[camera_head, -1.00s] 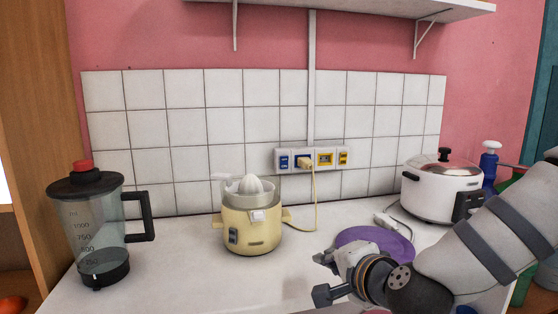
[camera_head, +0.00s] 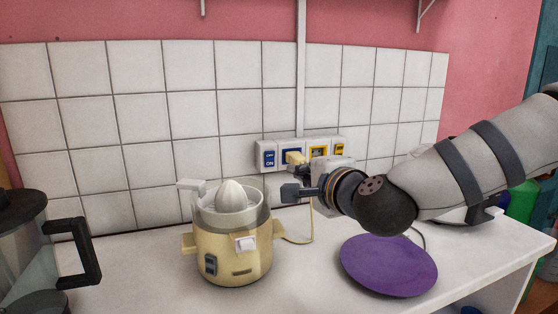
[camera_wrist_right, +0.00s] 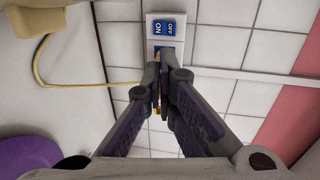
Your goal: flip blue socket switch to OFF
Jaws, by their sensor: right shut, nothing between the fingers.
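The blue switch (camera_head: 269,159) is at the left end of the white wall strip, left of the blue socket (camera_head: 290,154) with a cream plug (camera_head: 297,159) in it. The wrist view shows the switch (camera_wrist_right: 164,29) at the top, with OFF and ON printed on it; which side is pressed in I cannot tell. My right gripper (camera_head: 290,193) is shut and empty, in front of and a little below the strip. In the wrist view its fingertips (camera_wrist_right: 159,88) lie below the switch and hide part of the strip. My left gripper is not in view.
A yellow socket (camera_head: 319,151) and yellow switch (camera_head: 338,149) are further right on the strip. A cream juicer (camera_head: 232,250) stands left of my gripper, its cord running to the wall. A blender jug (camera_head: 30,250) is at far left. A purple plate (camera_head: 388,266) lies under my right arm.

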